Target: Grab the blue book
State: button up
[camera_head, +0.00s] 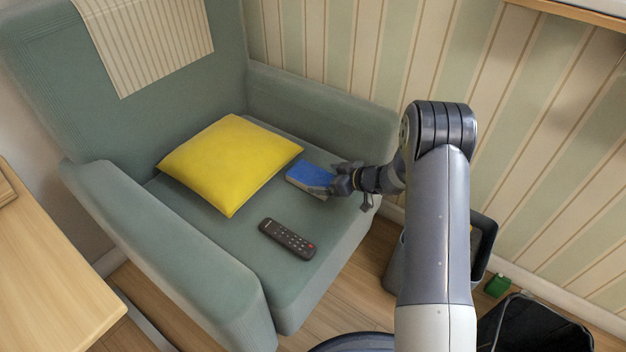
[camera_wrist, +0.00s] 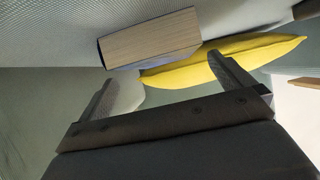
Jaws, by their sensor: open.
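The blue book (camera_head: 309,175) lies flat on the seat of the green armchair (camera_head: 330,235), beside a yellow cushion. Its blue cover faces up. In the wrist view I see the pale page edge of the book (camera_wrist: 150,40) beyond my fingertips. My gripper (camera_head: 338,180) is at the right end of the book, low over the seat. In the wrist view the two fingers of my gripper (camera_wrist: 160,68) stand wide apart with nothing held between them. Part of the book's right end is hidden by the gripper in the head view, so I cannot tell whether they touch.
The yellow cushion (camera_head: 230,160) lies left of the book and shows behind it in the wrist view (camera_wrist: 215,62). A black remote (camera_head: 287,239) lies toward the seat's front. The chair's armrests (camera_head: 180,260) rise on both sides. A wooden table (camera_head: 50,270) stands at left.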

aim_at(315, 176)
jog(key=b+x, duration=0.1)
jog(key=x, duration=0.3)
jog(key=shift+w+a+f+b, duration=0.15)
jog(key=shift+a+f+b, duration=0.1)
jog(key=shift+b, duration=0.15)
jog(key=shift+r, duration=0.15)
jog(key=shift+c, duration=0.4)
jog(key=c, duration=1)
